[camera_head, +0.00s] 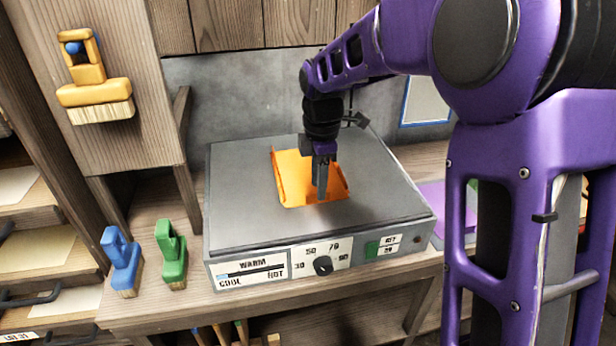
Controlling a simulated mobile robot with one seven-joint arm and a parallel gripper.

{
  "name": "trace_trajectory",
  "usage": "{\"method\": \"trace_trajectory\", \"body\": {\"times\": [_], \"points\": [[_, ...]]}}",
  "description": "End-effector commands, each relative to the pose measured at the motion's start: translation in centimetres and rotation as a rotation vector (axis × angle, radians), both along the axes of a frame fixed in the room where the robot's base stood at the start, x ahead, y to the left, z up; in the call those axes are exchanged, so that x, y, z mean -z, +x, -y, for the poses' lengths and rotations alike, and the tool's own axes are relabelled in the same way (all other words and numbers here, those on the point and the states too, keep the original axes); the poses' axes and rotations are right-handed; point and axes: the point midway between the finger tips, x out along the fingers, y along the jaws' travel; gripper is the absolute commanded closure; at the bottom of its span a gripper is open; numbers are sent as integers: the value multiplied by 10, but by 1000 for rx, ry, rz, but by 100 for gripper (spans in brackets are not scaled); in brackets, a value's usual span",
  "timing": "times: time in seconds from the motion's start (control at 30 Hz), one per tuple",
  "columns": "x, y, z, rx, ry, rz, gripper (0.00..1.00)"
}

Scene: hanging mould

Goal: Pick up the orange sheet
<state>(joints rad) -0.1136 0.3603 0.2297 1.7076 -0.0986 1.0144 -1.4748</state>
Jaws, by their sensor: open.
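The orange sheet (292,178) lies on the grey top of the warming box (243,200), with its left and right edges curled up. My gripper (320,192) points down over the right part of the sheet, its fingers in front of the orange surface. The gripper is open. I cannot tell whether the fingertips touch the sheet or whether an edge of it lies between them. My purple arm comes in from the right and hides part of the sheet.
The warming box has a dial (323,265) and a green switch (371,250) on its front. A blue brush (121,258) and a green brush (171,252) stand at its left. A yellow brush (92,85) hangs on the wooden panel. A purple sheet (433,196) lies at the right.

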Motion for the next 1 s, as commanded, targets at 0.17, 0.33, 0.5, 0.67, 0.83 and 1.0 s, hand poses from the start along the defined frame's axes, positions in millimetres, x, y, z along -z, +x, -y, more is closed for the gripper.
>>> {"method": "trace_trajectory", "body": {"times": [0.17,0.33,0.5,0.67,0.83,1.0], "points": [[27,2,-1,0,0,-1,59],[28,2,-1,0,0,0,59],[28,2,-1,0,0,0,79],[28,2,-1,0,0,0,100],[27,2,-1,0,0,0,100],[27,2,-1,-1,0,0,100]]}}
